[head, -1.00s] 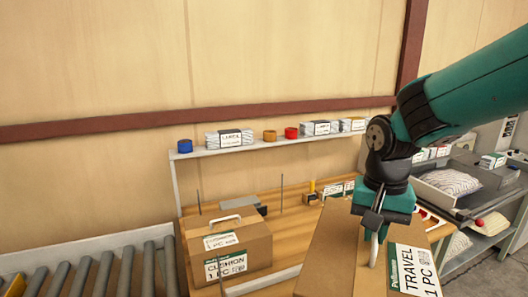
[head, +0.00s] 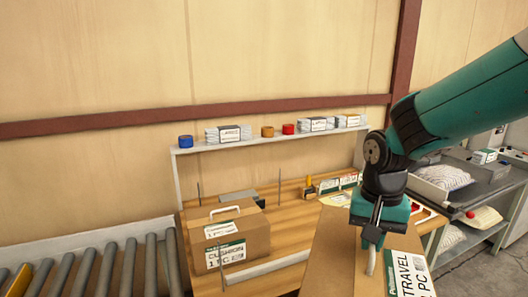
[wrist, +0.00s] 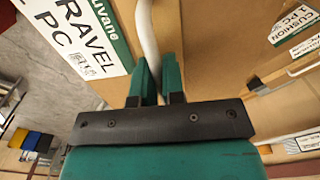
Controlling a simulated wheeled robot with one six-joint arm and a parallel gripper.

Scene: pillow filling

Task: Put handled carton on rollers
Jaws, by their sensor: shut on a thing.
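My gripper (head: 374,240) is shut on the white handle of a brown carton (head: 338,255) with a green and white TRAVEL 1 PC label. The carton shows at the lower right of the head view, in front of the table, and its bottom is cut off by the frame. In the wrist view my gripper's fingers (wrist: 158,78) close around the white handle (wrist: 149,40), with the TRAVEL label beside it. The rollers (head: 115,268) lie at the lower left of the head view, apart from the carton.
A second handled carton (head: 237,237), labelled CUSHION 1 PC, stands on the wooden table (head: 290,217) between the rollers and my gripper. Thin upright posts and a white rail are near it. A white shelf (head: 270,144) with tape rolls and packets runs behind. Grey shelving (head: 490,195) holds bags at right.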

